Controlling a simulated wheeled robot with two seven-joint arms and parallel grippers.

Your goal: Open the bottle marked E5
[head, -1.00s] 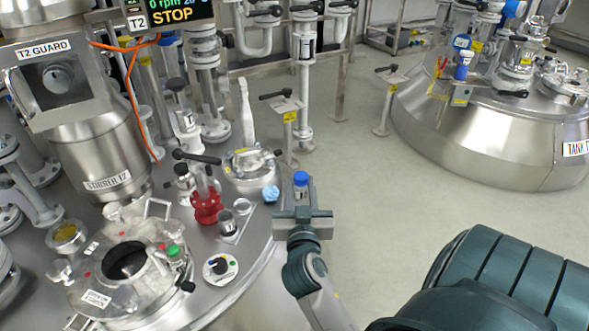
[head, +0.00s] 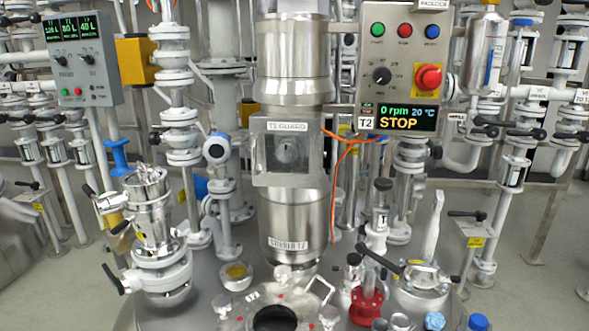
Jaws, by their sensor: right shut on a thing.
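A bottle with a blue cap (head: 478,321) shows at the bottom edge, right of centre. Only its top is in the picture, and no E5 mark can be read. My right gripper (head: 478,329) is cut off by the bottom edge and is shut on this bottle just below the cap. A light blue, crumpled-looking item (head: 435,321) is to the left of the bottle, on the tank top. My left gripper is not in view.
The tank top carries an open round port (head: 275,319), a red valve (head: 366,306) and a clamped lid (head: 420,284). The stirrer column (head: 296,222), a control panel (head: 405,62) reading STOP and many pipes stand behind. Free floor (head: 545,285) shows at right.

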